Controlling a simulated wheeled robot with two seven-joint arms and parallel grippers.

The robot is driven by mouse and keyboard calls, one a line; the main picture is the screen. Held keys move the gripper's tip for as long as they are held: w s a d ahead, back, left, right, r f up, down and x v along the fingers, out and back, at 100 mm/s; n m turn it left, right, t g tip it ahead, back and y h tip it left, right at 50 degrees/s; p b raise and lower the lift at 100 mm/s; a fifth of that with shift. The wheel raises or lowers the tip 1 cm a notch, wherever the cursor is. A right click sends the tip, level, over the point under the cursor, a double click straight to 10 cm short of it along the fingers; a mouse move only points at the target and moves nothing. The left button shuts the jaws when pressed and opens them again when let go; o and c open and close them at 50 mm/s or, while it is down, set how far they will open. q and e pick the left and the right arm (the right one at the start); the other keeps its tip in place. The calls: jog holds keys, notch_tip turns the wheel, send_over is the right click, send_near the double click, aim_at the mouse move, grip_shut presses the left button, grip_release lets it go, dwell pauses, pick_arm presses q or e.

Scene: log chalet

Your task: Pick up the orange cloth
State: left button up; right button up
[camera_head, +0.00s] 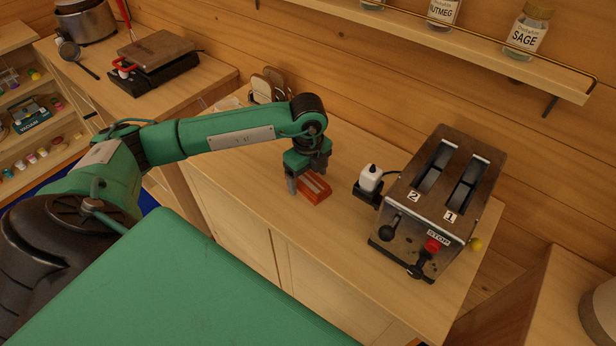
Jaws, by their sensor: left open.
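The orange cloth (314,194) lies folded and small on the wooden counter, left of the toaster. My left gripper (307,184) points down right at the cloth, with its fingers open. One finger shows at the cloth's left side and the other at its far right side. The gripper hides part of the cloth, and I cannot tell whether the fingers touch it. My right gripper does not show.
A metal toaster (438,200) stands on the counter (345,248) to the right. A small white bottle (370,178) in a dark holder stands between. Bread slices (262,88) stand at the back wall. A spice shelf (470,45) hangs above. The counter's front is clear.

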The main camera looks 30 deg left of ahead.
aim_at(308, 177)
pick_arm(q)
jog(key=shift+f, duration=0.25)
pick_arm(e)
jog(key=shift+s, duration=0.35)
pick_arm(q)
jog(key=c, duration=1.1)
jog(key=shift+r, duration=0.1)
